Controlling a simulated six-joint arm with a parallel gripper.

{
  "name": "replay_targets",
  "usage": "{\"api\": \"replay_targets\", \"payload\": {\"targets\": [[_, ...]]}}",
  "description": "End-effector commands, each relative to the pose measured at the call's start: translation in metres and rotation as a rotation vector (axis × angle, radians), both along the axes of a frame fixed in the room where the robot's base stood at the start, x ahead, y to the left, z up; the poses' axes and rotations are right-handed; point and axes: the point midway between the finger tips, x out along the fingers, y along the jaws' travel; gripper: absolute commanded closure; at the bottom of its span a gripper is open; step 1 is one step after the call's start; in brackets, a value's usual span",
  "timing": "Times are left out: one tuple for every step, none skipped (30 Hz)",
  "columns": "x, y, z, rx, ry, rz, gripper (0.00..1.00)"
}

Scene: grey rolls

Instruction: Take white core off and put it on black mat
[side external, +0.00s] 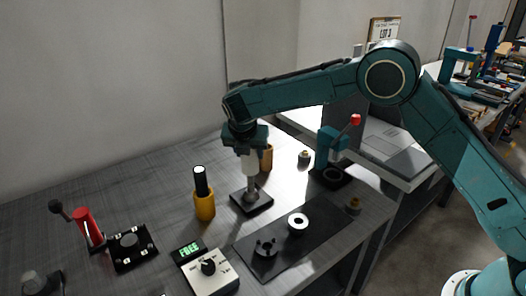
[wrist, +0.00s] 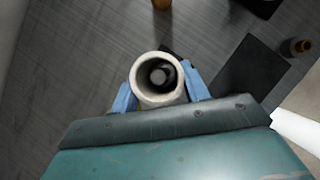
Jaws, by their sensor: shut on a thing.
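My gripper (side external: 252,157) is shut on the white core (side external: 253,164), with a blue fingertip on each side of it in the wrist view. The core is upright, a pale tube (wrist: 137,88) seen end-on there. Below it in the side view is a grey peg (side external: 251,192) on a black square base (side external: 262,206). A grey round end shows inside the tube in the wrist view. I cannot tell whether the peg tip is still inside the core. The black mat (side external: 326,214) lies in front and to the right, apart from the core.
A white ring (side external: 291,226) and a black hub-like part (side external: 264,250) lie on the mat. A yellow holder with a black roll (side external: 204,205) stands left of the peg base. A teal press with a red knob (side external: 330,148) stands to the right. A control box (side external: 211,282) is in front.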

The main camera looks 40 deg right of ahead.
Motion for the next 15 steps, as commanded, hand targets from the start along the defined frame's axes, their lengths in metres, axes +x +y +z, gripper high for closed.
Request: {"api": "replay_targets", "payload": {"targets": [[0.000, 0.000, 0.003, 0.000, -0.001, 0.000, 0.69], [0.000, 0.000, 0.004, 0.000, -0.001, 0.000, 0.69], [0.000, 0.000, 0.006, 0.000, -0.001, 0.001, 0.69], [0.000, 0.000, 0.007, 0.000, -0.001, 0.001, 0.69], [0.000, 0.000, 0.008, 0.000, -0.001, 0.001, 0.69], [0.000, 0.000, 0.010, 0.000, -0.001, 0.001, 0.69], [0.000, 0.000, 0.011, 0.000, 0.000, 0.001, 0.69], [0.000, 0.000, 0.012, 0.000, 0.000, 0.001, 0.69], [0.000, 0.000, 0.014, 0.000, 0.000, 0.001, 0.69], [0.000, 0.000, 0.015, 0.001, -0.001, 0.000, 0.69], [0.000, 0.000, 0.016, 0.001, -0.001, 0.000, 0.69], [0.000, 0.000, 0.018, 0.001, -0.001, 0.001, 0.69], [0.000, 0.000, 0.020, 0.001, -0.002, 0.001, 0.69], [0.000, 0.000, 0.021, 0.001, -0.002, 0.001, 0.69], [0.000, 0.000, 0.023, 0.001, -0.002, 0.001, 0.69]]}}
